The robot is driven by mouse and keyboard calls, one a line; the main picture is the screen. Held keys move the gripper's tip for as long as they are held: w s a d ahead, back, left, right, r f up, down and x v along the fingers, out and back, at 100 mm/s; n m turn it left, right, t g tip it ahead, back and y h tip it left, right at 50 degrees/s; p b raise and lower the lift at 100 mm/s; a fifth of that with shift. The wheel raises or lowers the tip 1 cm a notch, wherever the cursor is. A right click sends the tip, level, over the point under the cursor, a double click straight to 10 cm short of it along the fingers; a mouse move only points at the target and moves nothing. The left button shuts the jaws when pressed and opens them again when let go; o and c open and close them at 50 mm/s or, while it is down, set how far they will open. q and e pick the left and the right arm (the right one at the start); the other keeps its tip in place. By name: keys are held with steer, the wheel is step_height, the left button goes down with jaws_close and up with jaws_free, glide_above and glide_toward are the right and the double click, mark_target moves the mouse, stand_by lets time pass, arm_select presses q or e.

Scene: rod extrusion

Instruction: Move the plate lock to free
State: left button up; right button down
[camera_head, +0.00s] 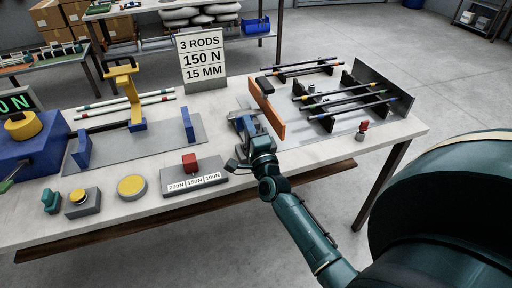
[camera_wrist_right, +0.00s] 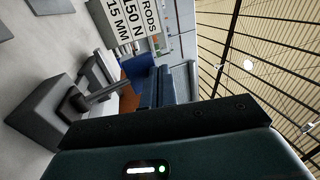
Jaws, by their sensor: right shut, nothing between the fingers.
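The orange plate (camera_head: 267,112) stands upright at the left end of the rod fixture, with a dark block (camera_head: 265,86) at its top. My right gripper (camera_head: 243,120) is shut and empty, close to the left of the plate. In the right wrist view its blue fingers (camera_wrist_right: 155,87) are together. Beside them is a grey block (camera_wrist_right: 45,110) with a dark collar and a metal shaft (camera_wrist_right: 102,91); I cannot tell for sure whether this is the plate lock or whether the fingers touch it. A strip of orange shows behind the shaft. My left gripper is out of view.
Dark rods (camera_head: 345,104) lie across the fixture to the right. A small post with a red top (camera_head: 363,127) stands at the front right. A sign (camera_head: 202,58) stands behind. A red slider (camera_head: 189,162) on a labelled base and a yellow button (camera_head: 132,187) are left of my arm.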

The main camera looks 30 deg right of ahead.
steer(key=shift+w+d, duration=0.25)
steer(key=shift+w, duration=0.6)
arm_select(q)
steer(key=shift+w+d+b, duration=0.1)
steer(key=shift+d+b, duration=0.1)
steer(key=shift+b, duration=0.2)
arm_select(e)
steer(key=shift+w+d, duration=0.1)
steer(key=shift+w, duration=0.4)
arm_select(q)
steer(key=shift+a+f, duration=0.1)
arm_select(e)
steer(key=shift+r, duration=0.1)
